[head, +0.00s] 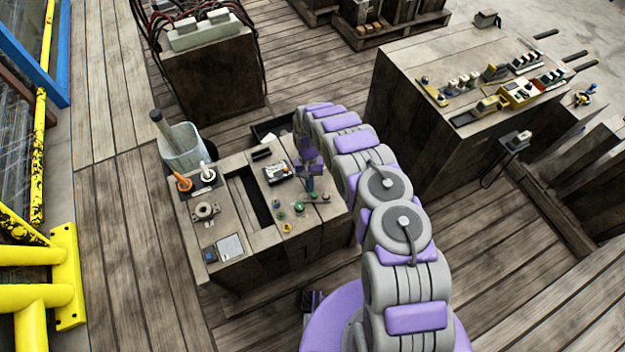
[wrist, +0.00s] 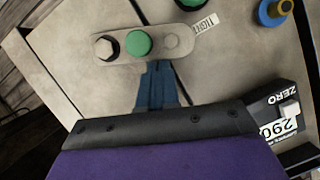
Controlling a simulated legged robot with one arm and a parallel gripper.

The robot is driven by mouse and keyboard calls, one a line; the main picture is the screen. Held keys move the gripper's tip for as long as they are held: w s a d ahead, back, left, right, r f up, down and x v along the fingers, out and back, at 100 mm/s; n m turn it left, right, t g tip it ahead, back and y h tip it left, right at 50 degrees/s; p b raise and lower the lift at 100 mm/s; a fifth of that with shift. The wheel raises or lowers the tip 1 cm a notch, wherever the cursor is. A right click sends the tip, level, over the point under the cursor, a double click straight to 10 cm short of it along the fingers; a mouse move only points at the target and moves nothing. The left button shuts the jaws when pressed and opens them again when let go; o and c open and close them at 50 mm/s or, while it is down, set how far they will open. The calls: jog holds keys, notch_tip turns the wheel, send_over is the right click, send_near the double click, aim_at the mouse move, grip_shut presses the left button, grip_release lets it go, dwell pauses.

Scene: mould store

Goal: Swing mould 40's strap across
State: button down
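A flat grey strap (wrist: 158,45) lies on the pale mould block in the wrist view. It carries a green knob (wrist: 139,43) near its middle, a dark-ringed bolt head (wrist: 105,47) at its left end and a hex head at its right end. No number 40 is readable. My gripper (wrist: 157,64) has its blue fingers close together with nothing visible between them, at the strap's lower edge below the green knob. I cannot tell whether they touch it. In the head view my gripper (head: 311,190) is over the bench's right part, by the green knob (head: 299,207).
The bench (head: 228,255) also bears orange and white-handled tools. A bucket (head: 183,150) stands behind it; a larger bench (head: 425,130) is right.

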jog(key=n, duration=0.1)
jog(key=s+n, duration=0.1)
jog(key=shift+s+a+n+h, duration=0.25)
jog(key=shift+n+h, duration=0.05)
jog(key=shift+h, duration=0.1)
jog(key=shift+s+n+t+h+p, duration=0.35)
jog(key=shift+s+n, duration=0.25)
jog(key=shift+n, duration=0.4)
jog(key=shift+a, duration=0.1)
jog(key=p+v, duration=0.2)
jog(key=v, duration=1.5)
jog(key=shift+a, duration=0.2)
jog(key=shift+r, duration=0.15)
